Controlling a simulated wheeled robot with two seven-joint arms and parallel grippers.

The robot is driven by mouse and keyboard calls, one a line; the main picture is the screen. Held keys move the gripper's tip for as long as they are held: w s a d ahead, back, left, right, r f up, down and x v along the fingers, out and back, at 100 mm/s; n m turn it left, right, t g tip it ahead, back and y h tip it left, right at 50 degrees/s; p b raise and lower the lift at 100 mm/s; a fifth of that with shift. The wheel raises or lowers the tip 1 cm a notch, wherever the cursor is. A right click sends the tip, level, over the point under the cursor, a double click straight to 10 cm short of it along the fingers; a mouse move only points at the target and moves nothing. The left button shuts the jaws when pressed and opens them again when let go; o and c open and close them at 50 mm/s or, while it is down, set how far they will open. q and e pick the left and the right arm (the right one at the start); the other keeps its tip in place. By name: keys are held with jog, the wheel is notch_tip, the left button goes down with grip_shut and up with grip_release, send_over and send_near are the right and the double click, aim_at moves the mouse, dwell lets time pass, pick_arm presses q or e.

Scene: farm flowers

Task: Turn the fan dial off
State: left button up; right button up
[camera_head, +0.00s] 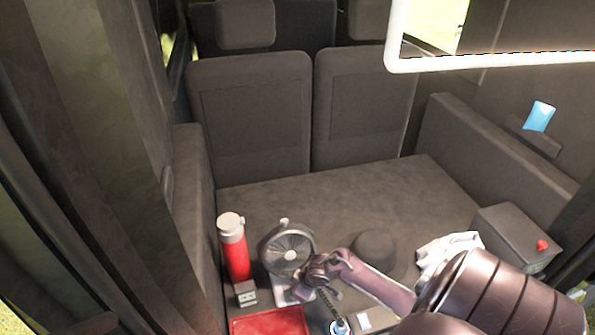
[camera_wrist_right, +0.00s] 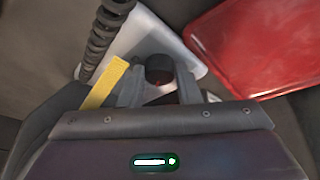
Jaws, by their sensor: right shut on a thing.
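The fan (camera_head: 286,251) has a round dark grille and a white base (camera_head: 282,296). It stands upright on the dark surface in the head view. My right gripper (camera_head: 314,284) comes in from the right and is low at the front of the fan. In the right wrist view, a dark round dial (camera_wrist_right: 159,70) sits on the white base (camera_wrist_right: 188,57). The fingers of my right gripper (camera_wrist_right: 160,88) are shut on the dial, one on each side. The dial's setting cannot be read. My left gripper is not in view.
A red bottle with a white top (camera_head: 235,250) stands left of the fan. A small grey box (camera_head: 245,293) and red tray (camera_head: 270,323) lie in front. A white cloth (camera_head: 445,252) and a box with a red button (camera_head: 518,238) are right.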

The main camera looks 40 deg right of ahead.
jog(key=o, duration=1)
jog(key=shift+c, duration=0.2)
jog(key=shift+r, duration=0.1)
jog(key=v, duration=0.7)
jog(key=shift+s+r+p, duration=0.2)
jog(key=shift+r+p, duration=0.05)
jog(key=shift+p, duration=0.05)
